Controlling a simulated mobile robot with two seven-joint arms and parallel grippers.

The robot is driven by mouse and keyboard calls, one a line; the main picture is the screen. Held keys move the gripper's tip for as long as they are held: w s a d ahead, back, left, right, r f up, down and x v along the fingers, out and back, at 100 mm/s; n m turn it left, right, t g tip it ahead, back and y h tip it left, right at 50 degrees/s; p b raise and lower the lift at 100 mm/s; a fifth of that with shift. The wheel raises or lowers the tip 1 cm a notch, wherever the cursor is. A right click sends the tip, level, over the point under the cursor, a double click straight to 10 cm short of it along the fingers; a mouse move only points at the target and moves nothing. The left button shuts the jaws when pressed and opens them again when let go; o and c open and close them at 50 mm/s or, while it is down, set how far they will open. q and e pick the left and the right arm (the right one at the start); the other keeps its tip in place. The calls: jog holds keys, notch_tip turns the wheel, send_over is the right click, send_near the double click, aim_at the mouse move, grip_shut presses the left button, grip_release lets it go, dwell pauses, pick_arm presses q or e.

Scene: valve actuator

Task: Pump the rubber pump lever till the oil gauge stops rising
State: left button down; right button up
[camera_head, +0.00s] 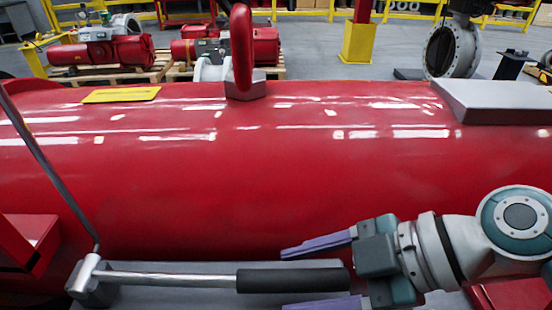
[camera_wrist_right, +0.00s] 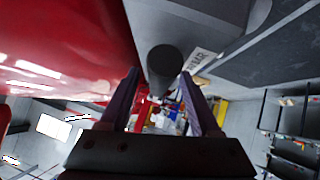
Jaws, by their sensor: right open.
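The pump lever is a metal rod with a black rubber grip (camera_head: 292,280). It lies nearly level in front of the red cylinder, joined to a metal pivot block (camera_head: 92,281) at the left. My right gripper (camera_head: 286,281) comes in from the right with its purple fingers apart, one on each side of the grip in the picture. In the right wrist view the round end of the grip (camera_wrist_right: 163,64) shows between the open fingertips (camera_wrist_right: 160,75), with no clear contact. I cannot make out the oil gauge. My left gripper is out of view.
The big red cylinder (camera_head: 210,190) fills the middle, with a red ring (camera_head: 241,50) on top. A thin bent metal rod (camera_head: 45,160) rises at the left, near the pivot block. A grey surface (camera_head: 180,298) lies under the lever. Red actuators on pallets (camera_head: 105,50) stand behind.

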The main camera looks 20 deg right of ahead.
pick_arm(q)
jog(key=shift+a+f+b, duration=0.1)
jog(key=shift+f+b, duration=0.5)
pick_arm(e)
jog(key=v, duration=0.9)
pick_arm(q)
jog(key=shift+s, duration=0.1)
pick_arm(e)
jog(key=shift+s+d, duration=0.1)
jog(key=shift+d, duration=0.1)
